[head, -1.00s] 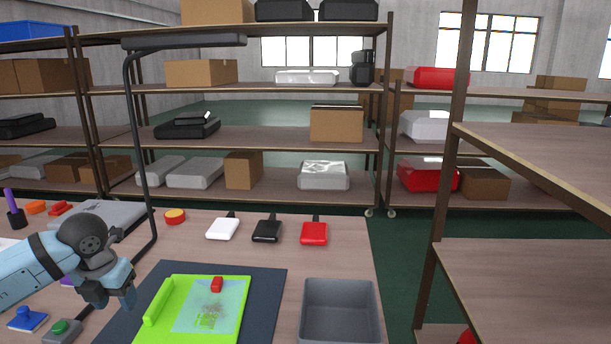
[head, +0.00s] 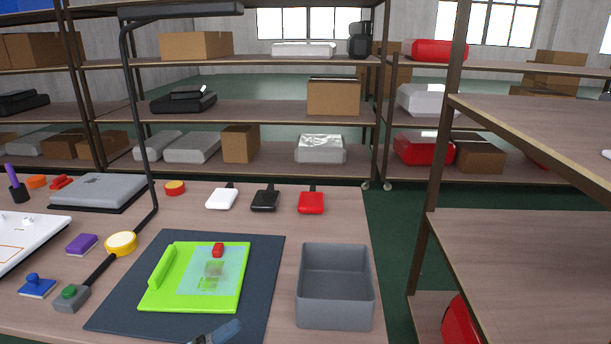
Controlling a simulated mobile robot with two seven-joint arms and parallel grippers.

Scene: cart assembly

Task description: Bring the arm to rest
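Only a small blue and dark grey end of one of my arms (head: 217,334) shows at the bottom edge of the head view, in front of the dark mat (head: 262,262). It appears to be my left gripper, apart from the objects on the table. Its fingers are mostly cut off, so I cannot tell whether it is open or shut. My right gripper is not in view. A bright green board (head: 158,296) with a pale translucent sheet (head: 200,280) and a small red piece (head: 218,250) lies on the mat.
An empty-looking grey bin (head: 335,317) stands right of the mat. White (head: 221,199), black (head: 265,201) and red (head: 311,202) tags lie behind. A black lamp stand (head: 139,110) rises at left. Shelving (head: 437,165) stands close on the right.

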